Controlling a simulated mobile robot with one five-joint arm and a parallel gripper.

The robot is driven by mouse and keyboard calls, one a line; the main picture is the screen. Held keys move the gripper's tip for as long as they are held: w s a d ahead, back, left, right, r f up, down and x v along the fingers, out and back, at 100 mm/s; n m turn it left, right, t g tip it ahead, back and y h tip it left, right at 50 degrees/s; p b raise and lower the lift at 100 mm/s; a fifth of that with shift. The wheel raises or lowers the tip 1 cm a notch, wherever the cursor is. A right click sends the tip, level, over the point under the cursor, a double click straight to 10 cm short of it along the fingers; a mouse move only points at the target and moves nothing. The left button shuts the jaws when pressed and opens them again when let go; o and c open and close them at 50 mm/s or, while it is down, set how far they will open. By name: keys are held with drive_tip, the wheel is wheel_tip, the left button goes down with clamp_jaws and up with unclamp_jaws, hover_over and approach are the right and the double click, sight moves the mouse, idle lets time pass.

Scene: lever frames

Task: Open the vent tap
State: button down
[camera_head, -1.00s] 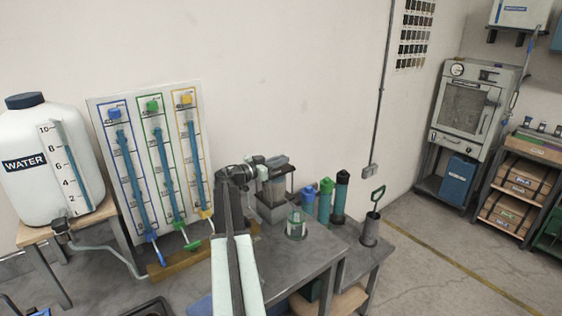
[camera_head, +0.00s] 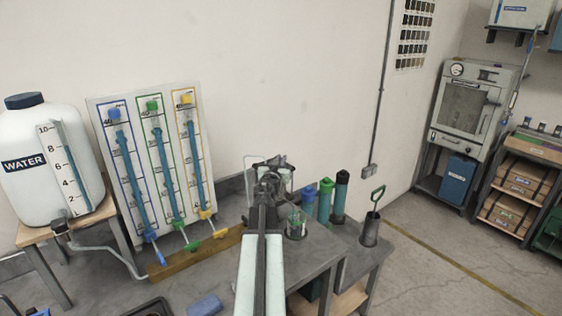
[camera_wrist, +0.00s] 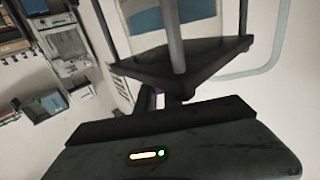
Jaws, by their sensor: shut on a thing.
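My gripper (camera_head: 267,180) is at the clear cell (camera_head: 288,180) on the metal bench, and my arm hides much of the cell. In the wrist view, the gripper (camera_wrist: 170,105) meets a small dark fitting at the edge of the cell's dark plate (camera_wrist: 190,70). The gripper is shut on this fitting, which I take to be the vent tap. Its handle is mostly hidden, so I cannot tell how far it is turned. Beyond the plate, rods and blue water (camera_wrist: 160,18) show in the cell.
A board (camera_head: 102,150) with several tubes and blue, green and yellow taps stands left of my arm. A white water tank (camera_head: 25,130) is farther left. A glass beaker (camera_head: 296,225) and capped bottles (camera_head: 325,200) stand close on the right. Open floor (camera_head: 440,250) lies farther right.

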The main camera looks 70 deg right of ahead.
drive_tip(key=n+t+y, duration=0.2)
drive_tip(key=n+t, duration=0.1)
drive_tip(key=t, duration=0.1)
drive_tip(key=n+t+y, duration=0.1)
drive_tip(key=n+t, duration=0.2)
drive_tip(key=t, duration=0.1)
drive_tip(key=shift+s+d+t+y, duration=0.15)
drive_tip(key=shift+d+t+y, duration=0.05)
drive_tip(key=shift+t+y, duration=0.2)
drive_tip(key=shift+a+n+t+y, duration=0.1)
drive_tip(key=shift+n+t+y, duration=1.75)
drive_tip(key=shift+y, duration=0.25)
drive_tip(key=c, duration=1.5)
unclamp_jaws()
drive_tip(key=shift+a, duration=0.1)
drive_tip(key=v, duration=0.7)
drive_tip(key=shift+s+a, duration=0.15)
drive_tip(key=shift+s, duration=0.1)
